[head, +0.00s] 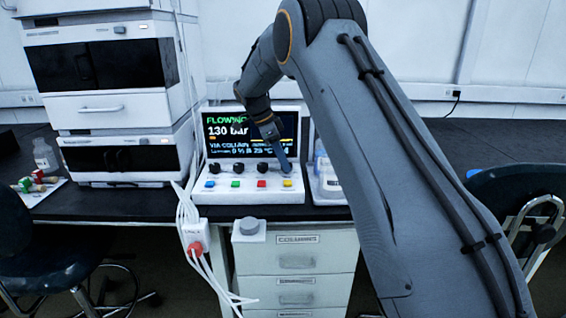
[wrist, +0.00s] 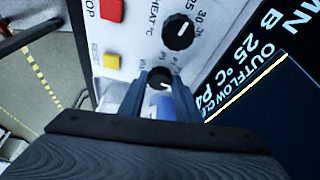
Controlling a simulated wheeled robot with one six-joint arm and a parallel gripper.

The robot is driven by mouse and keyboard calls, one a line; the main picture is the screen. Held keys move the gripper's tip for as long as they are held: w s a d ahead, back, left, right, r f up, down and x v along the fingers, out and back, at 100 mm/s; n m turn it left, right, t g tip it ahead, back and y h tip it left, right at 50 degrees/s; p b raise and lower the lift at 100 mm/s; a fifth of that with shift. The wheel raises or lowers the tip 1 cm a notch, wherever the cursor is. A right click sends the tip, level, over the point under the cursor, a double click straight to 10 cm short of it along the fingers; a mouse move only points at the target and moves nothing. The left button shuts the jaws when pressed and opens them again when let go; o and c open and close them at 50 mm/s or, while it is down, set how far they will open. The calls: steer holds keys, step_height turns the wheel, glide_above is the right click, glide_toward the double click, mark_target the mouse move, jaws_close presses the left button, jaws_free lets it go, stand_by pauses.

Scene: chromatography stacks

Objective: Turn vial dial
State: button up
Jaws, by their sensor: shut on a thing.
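The vial dial is a black round knob (wrist: 160,76) at the end of the dial row on the white control box (head: 240,197). In the wrist view, my gripper (wrist: 160,84) has its fingers on both sides of this knob and is shut on it. The lettering beside the knob is partly covered and only partly readable. In the head view, my gripper (head: 284,167) reaches down to the right end of the dial row and hides that knob.
A neighbouring black dial (wrist: 180,32) sits close to my fingers. The red button (wrist: 112,10) and yellow button (wrist: 111,62) lie beside the dials. The lit screen (head: 226,132) stands behind. White instrument stacks (head: 104,108) stand left, and a clear-sided container (head: 325,180) stands right of the box.

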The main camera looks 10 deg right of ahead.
stand_by(0.4)
steer(key=o, duration=1.1)
steer(key=shift+c, duration=0.2)
steer(key=shift+r, duration=0.1)
steer(key=v, duration=0.7)
steer(key=shift+r+b, duration=0.3)
steer(key=shift+r, duration=0.05)
steer(key=shift+a, duration=0.15)
